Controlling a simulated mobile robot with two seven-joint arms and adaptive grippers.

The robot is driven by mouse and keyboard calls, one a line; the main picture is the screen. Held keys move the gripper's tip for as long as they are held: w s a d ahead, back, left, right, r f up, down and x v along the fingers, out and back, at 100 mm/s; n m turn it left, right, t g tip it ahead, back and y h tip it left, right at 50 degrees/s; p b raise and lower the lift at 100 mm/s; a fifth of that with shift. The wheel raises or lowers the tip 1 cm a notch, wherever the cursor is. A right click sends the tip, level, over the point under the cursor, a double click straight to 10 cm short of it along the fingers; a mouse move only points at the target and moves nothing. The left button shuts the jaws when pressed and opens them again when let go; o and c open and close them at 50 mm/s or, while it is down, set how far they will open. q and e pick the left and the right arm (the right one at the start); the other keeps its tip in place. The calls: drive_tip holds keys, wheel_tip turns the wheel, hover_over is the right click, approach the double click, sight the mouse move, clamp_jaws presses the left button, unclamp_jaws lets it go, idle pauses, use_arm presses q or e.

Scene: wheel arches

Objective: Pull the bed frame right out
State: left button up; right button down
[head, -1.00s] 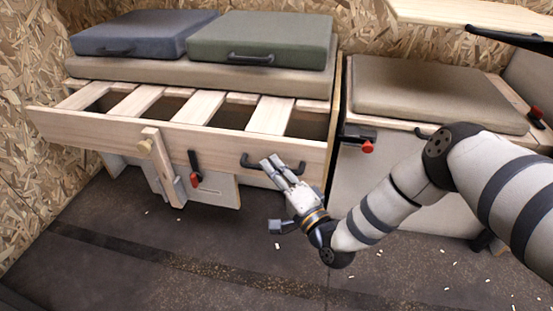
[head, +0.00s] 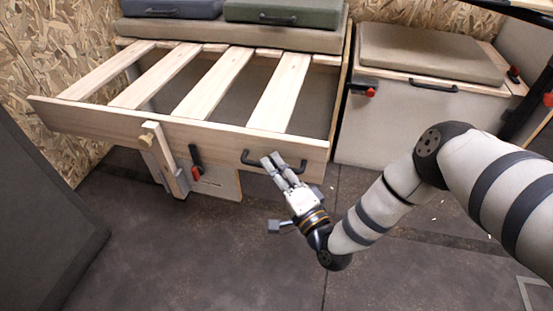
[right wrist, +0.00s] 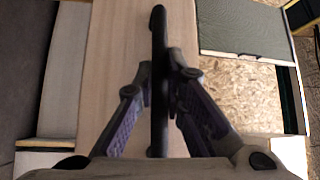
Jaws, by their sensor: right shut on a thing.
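The bed frame (head: 200,134) is a pale wooden pull-out with a front board and several slats, drawn well out from the bench in the head view. A black bar handle (head: 247,157) sits at the right of its front board. My right gripper (head: 279,163) is shut on this handle. In the right wrist view the handle (right wrist: 158,60) runs upright between the two fingers of the gripper (right wrist: 160,100). A hinged wooden leg (head: 165,165) stands against the front board, left of a red and black latch (head: 196,165). My left gripper is not in view.
A beige cushion (head: 240,38) with blue (head: 170,8) and green (head: 282,12) cushions lies behind the slats. A bench box with a beige cushion (head: 425,52) stands at the right. A dark grey panel (head: 40,200) stands at the left. The floor before the frame is clear.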

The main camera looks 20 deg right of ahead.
drive_tip(key=shift+s+a+f, duration=0.15)
drive_tip(key=shift+s+a, duration=0.2)
drive_tip(key=shift+s, duration=0.2)
drive_tip(key=c, duration=1.7)
unclamp_jaws()
drive_tip(key=shift+s, duration=0.1)
drive_tip(key=shift+o, duration=0.2)
drive_tip(key=v, duration=1.2)
